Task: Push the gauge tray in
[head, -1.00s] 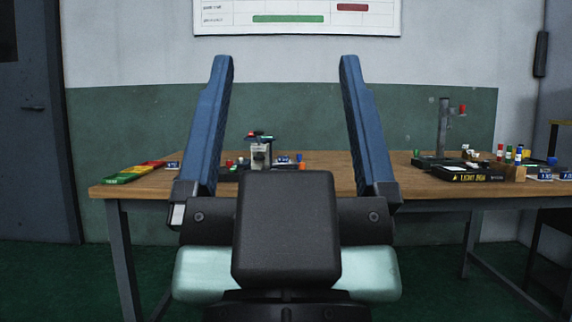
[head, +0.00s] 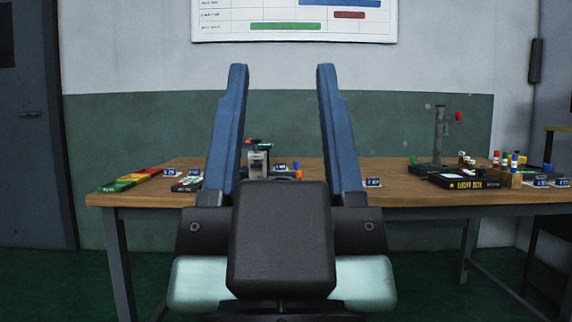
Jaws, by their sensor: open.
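My gripper (head: 282,75) is in the middle of the head view, its two blue fingers upright, apart and empty. A small pale device with a dark top (head: 259,158) stands on the wooden table (head: 405,190), seen between the fingers. It may be the gauge, but it is too small to tell. Dark low parts lie around its foot. I cannot make out the gauge tray or how far out it is, as my gripper's body and fingers hide much of that area.
Green, yellow and red blocks (head: 131,179) lie at the table's left end. A black box with yellow lettering (head: 462,182), a grey post stand (head: 439,138) and several small bottles (head: 506,160) are at the right. The table's front middle right is bare.

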